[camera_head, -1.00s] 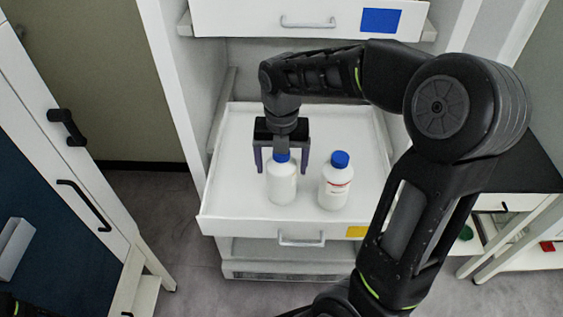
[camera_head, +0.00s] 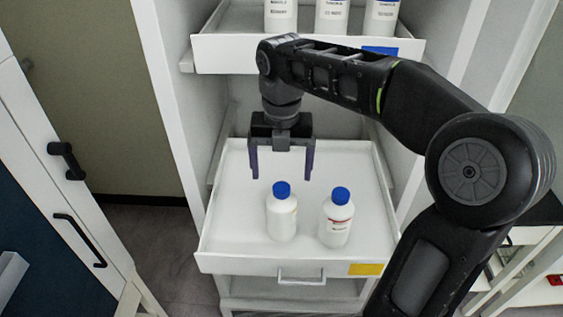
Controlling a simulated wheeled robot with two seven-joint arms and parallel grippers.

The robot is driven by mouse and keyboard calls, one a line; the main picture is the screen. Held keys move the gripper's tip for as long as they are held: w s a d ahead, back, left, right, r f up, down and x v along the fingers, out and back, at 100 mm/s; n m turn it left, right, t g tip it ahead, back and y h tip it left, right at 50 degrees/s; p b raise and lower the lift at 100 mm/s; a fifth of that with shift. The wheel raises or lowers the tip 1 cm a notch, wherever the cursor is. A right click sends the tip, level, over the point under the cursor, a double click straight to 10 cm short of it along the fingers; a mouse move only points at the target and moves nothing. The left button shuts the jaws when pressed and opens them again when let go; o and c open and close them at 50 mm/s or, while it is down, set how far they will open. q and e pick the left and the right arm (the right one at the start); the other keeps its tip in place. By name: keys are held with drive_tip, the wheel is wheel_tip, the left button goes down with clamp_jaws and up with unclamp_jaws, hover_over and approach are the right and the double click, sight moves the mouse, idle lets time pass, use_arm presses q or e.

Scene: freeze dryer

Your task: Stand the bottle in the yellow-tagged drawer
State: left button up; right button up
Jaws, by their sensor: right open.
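The yellow-tagged drawer (camera_head: 230,262) is pulled open, with its yellow tag (camera_head: 366,269) on the front right. Two white bottles with blue caps stand upright inside it, apart from each other: a left bottle (camera_head: 282,216) and a right bottle (camera_head: 336,222) with a red-marked label. My right gripper (camera_head: 282,177) is open and empty, fingers pointing down, above and behind the left bottle's cap. It looks clear of both bottles. My left gripper is not in view.
An upper drawer (camera_head: 215,55) with a blue tag, partly covered by my arm, holds several white bottles. A white cabinet with black handles (camera_head: 80,240) stands at the left. The yellow-tagged drawer's back and left floor are clear.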

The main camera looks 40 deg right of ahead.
wheel_tip(320, 180, up, 2)
drive_tip(key=shift+r+p, duration=0.1)
drive_tip(key=shift+p, duration=0.2)
idle(0.4)
